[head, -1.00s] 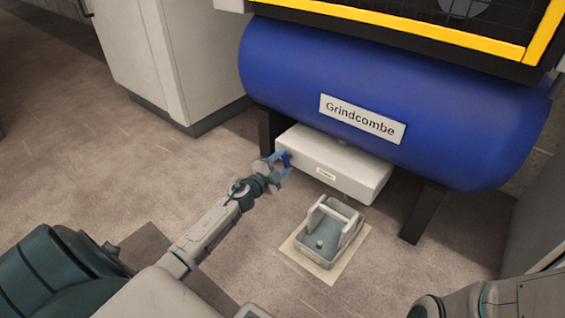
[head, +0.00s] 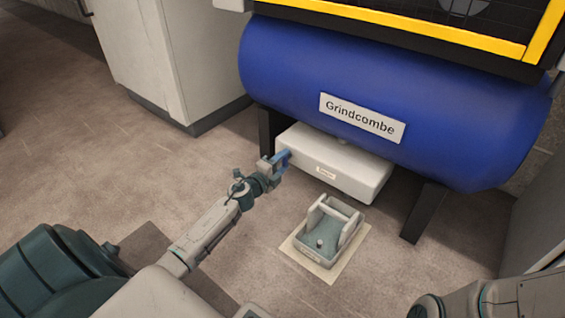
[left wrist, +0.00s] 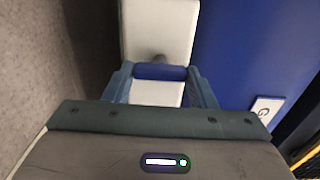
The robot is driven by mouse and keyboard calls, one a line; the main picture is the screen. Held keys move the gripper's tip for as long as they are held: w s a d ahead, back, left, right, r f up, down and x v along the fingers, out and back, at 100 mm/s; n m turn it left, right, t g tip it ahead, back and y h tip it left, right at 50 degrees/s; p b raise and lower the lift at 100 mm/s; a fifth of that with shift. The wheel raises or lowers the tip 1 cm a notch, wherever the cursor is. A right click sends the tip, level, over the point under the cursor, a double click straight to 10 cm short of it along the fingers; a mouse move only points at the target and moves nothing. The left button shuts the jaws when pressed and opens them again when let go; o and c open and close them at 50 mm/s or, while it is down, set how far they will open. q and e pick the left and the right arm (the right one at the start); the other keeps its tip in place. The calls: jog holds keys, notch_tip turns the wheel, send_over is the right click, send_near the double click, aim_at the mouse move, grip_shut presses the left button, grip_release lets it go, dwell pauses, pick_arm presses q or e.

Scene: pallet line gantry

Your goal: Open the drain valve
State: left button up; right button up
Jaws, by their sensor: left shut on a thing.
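The drain valve's blue handle (head: 284,157) sticks out at the left end of a white box (head: 335,167) under the blue tank. My left gripper (head: 276,165) is at this handle. In the left wrist view the handle is a short blue bar (left wrist: 160,72) lying crosswise between the fingers of my left gripper (left wrist: 161,84), which are shut on it. The white box (left wrist: 158,25) shows behind it. The valve's body is mostly hidden by the gripper. My right gripper is out of view; only part of the right arm shows at the lower right.
The blue tank (head: 370,90) with a "Grindcombe" plate hangs above on dark legs. A grey open tray with a handle (head: 347,238) stands on a pale mat (head: 292,251) on the floor. A pale cabinet (head: 165,60) stands at the back left. The floor between is clear.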

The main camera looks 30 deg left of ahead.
pick_arm(q)
jog(key=shift+f, duration=0.1)
jog(key=o, duration=1)
jog(key=shift+s, duration=0.55)
jog(key=s+b, duration=0.2)
jog(key=s, duration=0.1)
jog(key=s+b, duration=0.5)
jog(key=s, duration=0.1)
jog(key=shift+s+a, duration=0.35)
jog(key=shift+s, duration=0.05)
